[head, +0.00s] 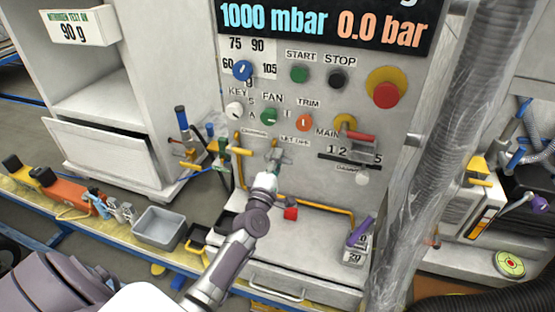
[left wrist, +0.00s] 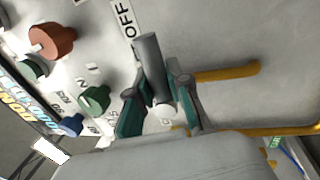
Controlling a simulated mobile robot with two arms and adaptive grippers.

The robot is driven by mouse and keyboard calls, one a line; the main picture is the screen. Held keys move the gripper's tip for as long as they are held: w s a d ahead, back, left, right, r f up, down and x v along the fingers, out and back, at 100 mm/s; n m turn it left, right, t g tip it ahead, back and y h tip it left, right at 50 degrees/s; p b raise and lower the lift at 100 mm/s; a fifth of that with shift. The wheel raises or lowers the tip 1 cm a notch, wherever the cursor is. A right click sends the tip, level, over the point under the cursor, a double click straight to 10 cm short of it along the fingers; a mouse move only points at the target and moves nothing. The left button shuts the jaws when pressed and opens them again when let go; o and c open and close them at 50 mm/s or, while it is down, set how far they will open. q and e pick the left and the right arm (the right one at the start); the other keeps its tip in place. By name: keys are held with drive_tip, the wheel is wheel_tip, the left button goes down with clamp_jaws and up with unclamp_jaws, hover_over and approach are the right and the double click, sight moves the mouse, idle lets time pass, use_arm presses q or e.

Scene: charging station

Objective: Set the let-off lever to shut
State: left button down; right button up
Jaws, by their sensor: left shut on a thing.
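The let-off lever (head: 284,157) is a grey lever on the front of the pale panel, just under the small "LET OFF" label. My left gripper (head: 268,180) reaches it from below and in front and partly hides it in the head view. In the left wrist view the lever's grey cylindrical bar (left wrist: 148,58) runs between the two teal-padded fingers of my left gripper (left wrist: 160,108), which are shut on it. The bar's far end points toward the "OFF" lettering. Which setting the lever stands at cannot be told. My right gripper is not in view.
A yellow handle (left wrist: 226,73) sits close beside the fingers. Knobs, including a green fan knob (head: 269,117) and an orange trim knob (head: 304,122), sit above. A red-handled main valve (head: 357,135) is to the right. A wrapped column (head: 425,140) stands further right.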

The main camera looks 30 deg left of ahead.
use_arm(q)
drive_tip(key=c, duration=1.1)
unclamp_jaws()
drive_tip(key=v, duration=1.2)
drive_tip(key=shift+d, duration=0.1)
